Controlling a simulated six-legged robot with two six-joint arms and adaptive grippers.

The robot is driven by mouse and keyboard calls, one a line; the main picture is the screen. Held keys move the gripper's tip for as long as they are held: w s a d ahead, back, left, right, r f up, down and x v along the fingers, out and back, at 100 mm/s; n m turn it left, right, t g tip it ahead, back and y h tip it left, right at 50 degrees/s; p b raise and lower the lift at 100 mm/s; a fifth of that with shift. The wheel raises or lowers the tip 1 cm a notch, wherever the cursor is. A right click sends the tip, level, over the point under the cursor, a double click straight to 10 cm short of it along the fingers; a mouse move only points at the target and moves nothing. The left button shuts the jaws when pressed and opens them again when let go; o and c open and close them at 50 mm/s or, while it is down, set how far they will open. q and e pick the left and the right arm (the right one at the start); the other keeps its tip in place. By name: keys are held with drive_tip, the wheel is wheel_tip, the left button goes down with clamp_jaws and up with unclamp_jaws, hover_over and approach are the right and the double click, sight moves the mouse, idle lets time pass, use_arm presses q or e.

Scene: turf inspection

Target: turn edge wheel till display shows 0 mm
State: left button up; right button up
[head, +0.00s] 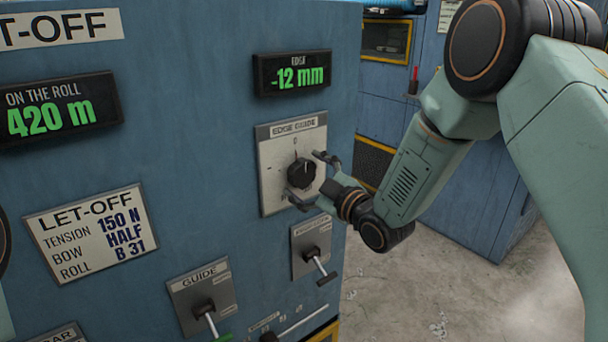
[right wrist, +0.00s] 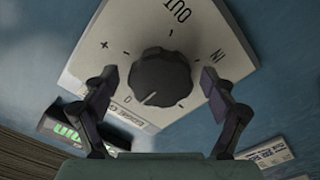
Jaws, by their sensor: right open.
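The edge wheel is a black ribbed knob (head: 301,172) on a pale plate (head: 277,192) labelled EDGE GUIDE. The edge display (head: 292,73) above it reads -12 mm in green. My right gripper (head: 308,174) is at the plate with its fingers open around the knob. In the right wrist view the knob (right wrist: 161,80) sits between the two open fingertips (right wrist: 159,83), with a gap on each side. The knob's white line points toward the 0 mark there. The plate (right wrist: 200,40) also carries OUT, IN, plus and minus marks. My left gripper is not in view.
Below the plate are a small lever (head: 318,266) and a GUIDE lever (head: 206,311). A display (head: 60,110) reads 420 m on the roll. A LET-OFF card (head: 91,233) is at left. Open floor (head: 430,295) lies right of the panel.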

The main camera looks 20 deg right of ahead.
drive_tip(key=shift+w+a+r, duration=0.1)
drive_tip(key=shift+w+a, duration=0.05)
drive_tip(key=shift+a, duration=0.1)
drive_tip(key=shift+w, duration=0.15)
drive_tip(key=shift+c, duration=0.5)
drive_tip(key=c, duration=1)
drive_tip(key=shift+c, duration=0.2)
drive_tip(key=shift+m, duration=0.3)
drive_tip(key=m, duration=0.5)
drive_tip(key=shift+m, duration=0.3)
drive_tip(key=m, duration=0.5)
drive_tip(key=shift+r+m, duration=0.15)
drive_tip(key=shift+m, duration=0.15)
